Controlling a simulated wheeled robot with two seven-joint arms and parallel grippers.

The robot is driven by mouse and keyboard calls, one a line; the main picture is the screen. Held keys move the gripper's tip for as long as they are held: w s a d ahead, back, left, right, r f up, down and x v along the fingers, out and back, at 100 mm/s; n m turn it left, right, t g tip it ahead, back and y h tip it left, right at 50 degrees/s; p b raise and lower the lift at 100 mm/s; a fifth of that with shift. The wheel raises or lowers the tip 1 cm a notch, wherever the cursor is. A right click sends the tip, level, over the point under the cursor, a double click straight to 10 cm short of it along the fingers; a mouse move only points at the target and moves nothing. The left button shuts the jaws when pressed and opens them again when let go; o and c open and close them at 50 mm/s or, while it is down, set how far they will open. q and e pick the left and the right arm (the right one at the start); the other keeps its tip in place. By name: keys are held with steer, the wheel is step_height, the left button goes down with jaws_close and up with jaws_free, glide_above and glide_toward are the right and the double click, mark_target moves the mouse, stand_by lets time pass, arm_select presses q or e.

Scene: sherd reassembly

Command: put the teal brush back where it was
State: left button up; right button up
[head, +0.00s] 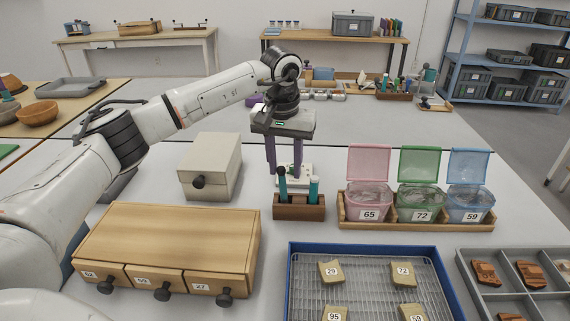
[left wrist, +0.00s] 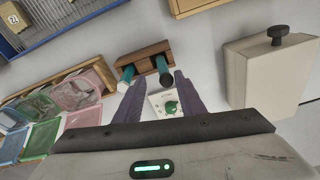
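A brown wooden holder (head: 299,207) stands on the table, and two teal handles rise upright from it. The left handle (head: 282,184) is darker, and the right handle (head: 314,189) is lighter. The left wrist view shows the holder (left wrist: 145,60), the dark-ended handle (left wrist: 164,71) and the pale-ended handle (left wrist: 125,77). I cannot tell which is the brush meant. My left gripper (head: 285,170) points down just behind the holder, its purple fingers apart with nothing held between them. My right gripper is not in view.
A cream box (head: 210,167) and a wooden drawer unit (head: 170,245) are on the left. Lidded bins in a wooden tray (head: 416,224) are on the right. A blue-rimmed rack tray (head: 290,275) lies in front.

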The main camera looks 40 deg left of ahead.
arm_select(q)
steer(key=shift+r, duration=0.15)
step_height(320, 180, up, 13)
steer(key=s+p, duration=0.1)
steer(key=shift+s+d, duration=0.15)
steer(key=shift+d, duration=0.1)
